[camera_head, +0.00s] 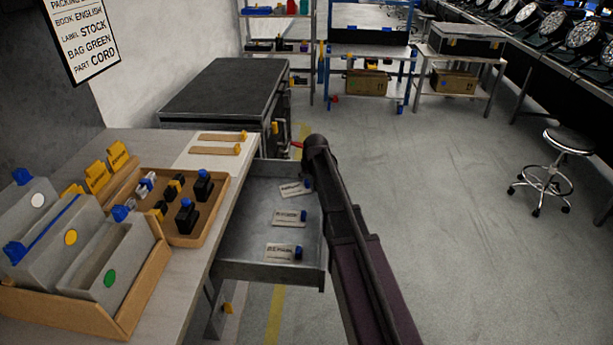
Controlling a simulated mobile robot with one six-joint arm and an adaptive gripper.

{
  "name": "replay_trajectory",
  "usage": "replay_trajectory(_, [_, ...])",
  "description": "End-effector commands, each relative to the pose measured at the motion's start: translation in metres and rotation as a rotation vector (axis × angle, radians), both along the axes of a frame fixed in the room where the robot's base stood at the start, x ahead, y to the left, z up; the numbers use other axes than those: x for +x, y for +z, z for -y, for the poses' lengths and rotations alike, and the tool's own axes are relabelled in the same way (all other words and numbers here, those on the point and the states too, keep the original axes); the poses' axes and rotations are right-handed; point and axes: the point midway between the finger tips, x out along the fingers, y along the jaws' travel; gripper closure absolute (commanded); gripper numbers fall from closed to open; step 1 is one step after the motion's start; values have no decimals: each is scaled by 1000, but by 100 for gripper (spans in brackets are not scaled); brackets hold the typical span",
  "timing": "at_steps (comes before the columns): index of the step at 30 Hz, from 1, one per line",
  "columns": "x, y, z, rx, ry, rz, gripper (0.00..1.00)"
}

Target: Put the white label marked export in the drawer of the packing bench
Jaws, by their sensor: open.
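The drawer (235,268) of the packing bench (185,275) is pulled open. My dark arm rises from the bottom right, along the drawer's right side, and hides part of that edge. My gripper cannot be made out; the arm's far end is near the drawer's back right corner.
The bench top holds a brown tray (190,238) of dark bottle-like items, grey folders (118,270) in a wooden box, and two tan strips (223,137) on a white mat. A stool (568,140) stands right; the middle floor is clear.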

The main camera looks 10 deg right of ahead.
Motion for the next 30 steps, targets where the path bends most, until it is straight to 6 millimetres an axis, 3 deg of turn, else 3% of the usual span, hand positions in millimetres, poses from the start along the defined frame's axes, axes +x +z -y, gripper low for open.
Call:
replay_trajectory(18, [-23, 57, 2, 0, 0, 0, 45])
replay_trajectory(30, [-32, 79, 3, 0, 0, 0, 45])
